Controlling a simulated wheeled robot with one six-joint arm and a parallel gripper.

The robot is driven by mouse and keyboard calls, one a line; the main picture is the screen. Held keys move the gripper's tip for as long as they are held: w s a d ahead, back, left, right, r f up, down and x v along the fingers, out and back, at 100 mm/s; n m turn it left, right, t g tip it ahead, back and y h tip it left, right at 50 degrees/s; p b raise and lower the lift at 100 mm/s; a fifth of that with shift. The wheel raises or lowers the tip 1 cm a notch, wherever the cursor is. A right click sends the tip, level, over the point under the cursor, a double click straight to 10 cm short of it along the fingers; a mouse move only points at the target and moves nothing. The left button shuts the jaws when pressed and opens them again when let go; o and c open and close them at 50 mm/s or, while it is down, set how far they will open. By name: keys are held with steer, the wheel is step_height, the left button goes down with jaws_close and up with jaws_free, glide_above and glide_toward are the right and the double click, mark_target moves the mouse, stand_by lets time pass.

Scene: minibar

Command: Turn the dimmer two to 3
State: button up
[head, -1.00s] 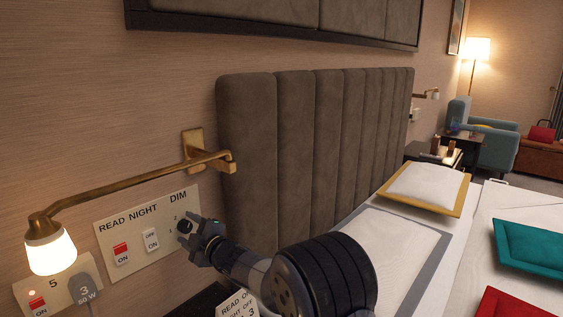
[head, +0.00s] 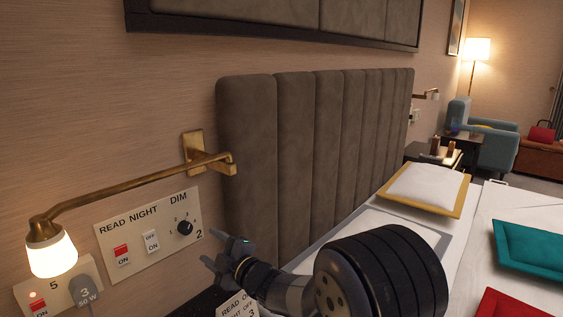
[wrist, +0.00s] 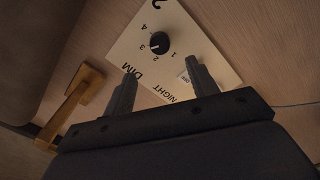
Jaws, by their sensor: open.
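The wall panel marked 2 (head: 140,250) carries a READ switch, a NIGHT switch and the black DIM knob (head: 185,228), with 1 to 4 printed around it. The knob also shows in the wrist view (wrist: 159,43). A pale mark on it faces the 2 and 3 side; I cannot tell exactly which number it meets. My gripper (head: 222,255) is open and empty, right of and below the knob, apart from it. In the wrist view its fingers (wrist: 160,75) are spread, with the knob beyond their tips.
A brass wall lamp (head: 130,188) reaches out above the panel, its lit shade (head: 50,254) at left. A grey plug (head: 86,292) sits in a socket plate below. Another panel marked 3 (head: 232,306) is partly hidden by my arm. The headboard (head: 300,160) and bed stand to the right.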

mark_target(188, 230)
steer(key=x, duration=1)
steer(key=shift+a, duration=0.1)
steer(key=shift+w+a+f+n+b, duration=0.1)
steer(key=shift+f+n+b, duration=0.05)
steer(key=shift+n+b, duration=0.35)
steer(key=n+b, duration=0.2)
steer(key=n, duration=0.3)
steer(key=shift+b, duration=0.3)
steer(key=n+b, duration=0.2)
steer(key=n, duration=0.3)
steer(key=shift+n, duration=0.3)
steer(key=n, duration=0.5)
steer(key=shift+b, duration=0.35)
steer(key=n, duration=0.4)
steer(key=shift+n, duration=0.4)
